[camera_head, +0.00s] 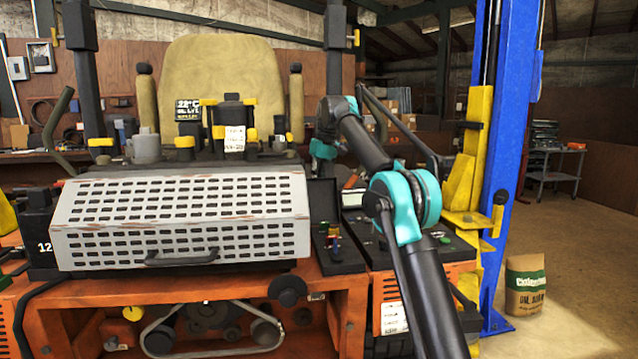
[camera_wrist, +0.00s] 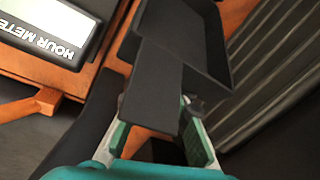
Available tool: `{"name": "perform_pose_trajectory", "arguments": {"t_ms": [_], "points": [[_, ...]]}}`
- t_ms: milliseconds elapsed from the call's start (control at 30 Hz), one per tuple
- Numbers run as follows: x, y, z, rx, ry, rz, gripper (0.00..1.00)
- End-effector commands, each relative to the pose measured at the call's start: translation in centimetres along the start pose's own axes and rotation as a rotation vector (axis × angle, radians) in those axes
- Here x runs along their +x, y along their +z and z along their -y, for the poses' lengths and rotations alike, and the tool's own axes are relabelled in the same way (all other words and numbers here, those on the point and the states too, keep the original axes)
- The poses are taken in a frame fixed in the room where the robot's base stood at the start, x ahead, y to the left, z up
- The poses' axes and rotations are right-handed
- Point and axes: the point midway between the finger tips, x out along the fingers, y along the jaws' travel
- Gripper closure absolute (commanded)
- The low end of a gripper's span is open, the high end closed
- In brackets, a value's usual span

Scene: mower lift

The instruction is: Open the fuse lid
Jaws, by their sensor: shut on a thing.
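The fuse lid (camera_wrist: 193,42) is a dark grey, shallow tray-like cover with a flat tab, seen close up in the wrist view. My gripper (camera_wrist: 158,128) is shut on the tab, with a teal-padded finger on each side. In the head view, a dark upright panel (camera_head: 323,203), which looks like the raised lid, stands behind the small box with coloured fuses (camera_head: 333,238). There my gripper's fingers cannot be made out clearly; the teal end of my arm is just above the panel.
The orange mower (camera_head: 335,290) has a perforated grey cover (camera_head: 180,220) left of the fuses. A blue lift post (camera_head: 505,170) stands to the right. An hour meter (camera_wrist: 50,35) is near the gripper. A paper sack (camera_head: 525,285) stands on the open floor.

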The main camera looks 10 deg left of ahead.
Motion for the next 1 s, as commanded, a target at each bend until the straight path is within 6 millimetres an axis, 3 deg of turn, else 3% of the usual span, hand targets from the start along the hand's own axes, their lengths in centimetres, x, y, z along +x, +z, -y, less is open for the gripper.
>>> {"name": "perform_pose_trajectory", "arguments": {"t_ms": [33, 700, 733, 900, 1000], "points": [[0.07, 0.29, -1.01, 0.008, 0.011, 0.008, 1.00], [0.53, 0.14, -1.18, 0.008, 0.009, 0.014, 1.00], [0.53, 0.14, -1.17, 0.008, 0.009, 0.014, 0.80], [0.56, 0.11, -1.05, 0.007, 0.009, 0.014, 0.59], [0.58, 0.08, -0.94, 0.005, 0.009, 0.014, 0.58]]}}
